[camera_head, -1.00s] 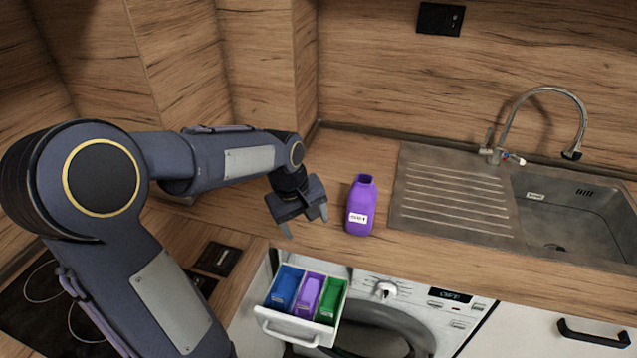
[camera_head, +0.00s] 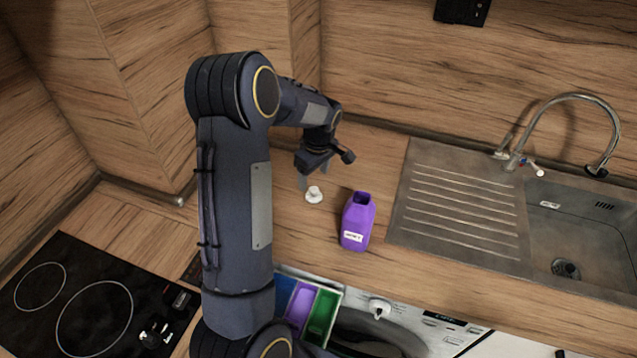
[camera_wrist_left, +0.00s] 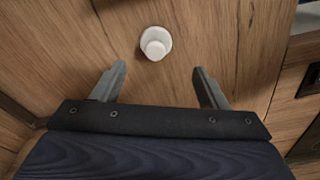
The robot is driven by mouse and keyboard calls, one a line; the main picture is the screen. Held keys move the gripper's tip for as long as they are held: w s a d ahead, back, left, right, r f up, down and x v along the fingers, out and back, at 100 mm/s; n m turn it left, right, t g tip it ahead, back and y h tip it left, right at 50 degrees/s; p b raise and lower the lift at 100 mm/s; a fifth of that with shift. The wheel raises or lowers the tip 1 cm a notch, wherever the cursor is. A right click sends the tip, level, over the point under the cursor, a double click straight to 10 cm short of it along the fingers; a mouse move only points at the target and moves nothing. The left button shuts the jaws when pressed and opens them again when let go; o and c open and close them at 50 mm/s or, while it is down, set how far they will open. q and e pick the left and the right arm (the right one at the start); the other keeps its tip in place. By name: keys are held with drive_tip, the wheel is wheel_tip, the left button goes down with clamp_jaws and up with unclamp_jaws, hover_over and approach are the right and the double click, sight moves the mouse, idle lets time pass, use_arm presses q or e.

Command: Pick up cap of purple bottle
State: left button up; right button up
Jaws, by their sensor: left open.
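The purple bottle (camera_head: 357,222) stands upright and uncapped on the wooden counter, with a white label on its front. A white cap (camera_head: 314,194) lies on the counter to the left of the bottle. My left gripper (camera_head: 318,183) is open and empty, above the counter close to the cap. In the left wrist view the white cap (camera_wrist_left: 155,43) lies beyond the two spread fingertips of the left gripper (camera_wrist_left: 158,72), roughly centred between them and not held. My right gripper is not in view.
A steel sink (camera_head: 460,205) with a tap (camera_head: 600,130) is at the right. A detergent drawer (camera_head: 312,312) of the washing machine stands open below the counter edge. A black hob (camera_head: 85,300) is at the lower left. Wooden walls close off the back.

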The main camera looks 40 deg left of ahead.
sight(313, 189)
use_arm(q)
wheel_tip(313, 189, down, 3)
drive_tip(key=shift+a+r+b, duration=0.1)
drive_tip(key=shift+b, duration=0.6)
drive_tip(key=f, duration=0.1)
drive_tip(key=f+b, duration=0.1)
drive_tip(key=f, duration=0.1)
drive_tip(key=f+b, duration=0.1)
drive_tip(key=shift+w+a+f, duration=0.3)
drive_tip(key=shift+w+f, duration=0.1)
drive_tip(key=shift+r, duration=0.1)
drive_tip(key=c, duration=1)
